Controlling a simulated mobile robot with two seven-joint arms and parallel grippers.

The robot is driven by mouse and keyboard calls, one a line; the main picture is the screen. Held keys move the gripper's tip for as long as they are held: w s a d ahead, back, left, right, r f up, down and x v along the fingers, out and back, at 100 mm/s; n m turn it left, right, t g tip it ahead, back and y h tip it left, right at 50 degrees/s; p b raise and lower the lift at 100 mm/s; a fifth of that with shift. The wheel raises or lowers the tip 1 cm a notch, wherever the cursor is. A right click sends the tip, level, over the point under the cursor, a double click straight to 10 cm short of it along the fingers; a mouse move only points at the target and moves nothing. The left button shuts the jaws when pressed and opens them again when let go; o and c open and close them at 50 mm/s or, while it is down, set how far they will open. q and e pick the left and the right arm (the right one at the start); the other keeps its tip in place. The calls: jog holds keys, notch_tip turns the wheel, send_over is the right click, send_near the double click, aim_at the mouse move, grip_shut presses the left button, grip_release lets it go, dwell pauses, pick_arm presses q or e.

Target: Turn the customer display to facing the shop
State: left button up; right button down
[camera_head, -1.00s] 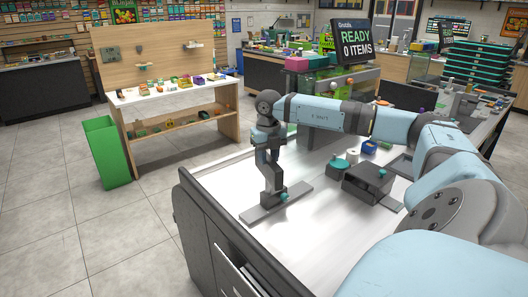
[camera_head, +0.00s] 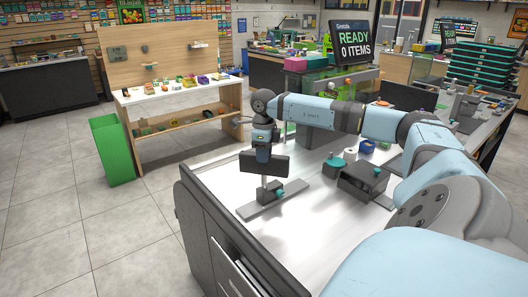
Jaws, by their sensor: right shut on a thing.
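The customer display (camera_head: 277,166) is a small dark panel on a short post. The post rises from a flat grey base plate (camera_head: 259,207) with a teal knob, on the metal counter near its left edge. A broad, blank dark face of the panel is toward me. No lit screen shows on it, and its other face is hidden. My right gripper (camera_head: 263,152) reaches down onto the panel from above and is shut on it. The fingertips are partly hidden at the panel. My left gripper is out of view.
A large "READY 0 ITEMS" screen (camera_head: 349,40) stands farther back. The counter's front (camera_head: 285,235) is clear.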

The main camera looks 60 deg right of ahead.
jog(key=n, duration=0.5)
jog(key=shift+r+n, duration=0.1)
jog(key=shift+n, duration=2.4)
jog(key=c, duration=0.8)
grip_release()
jog(key=shift+c, duration=0.2)
notch_tip(320, 180, up, 14)
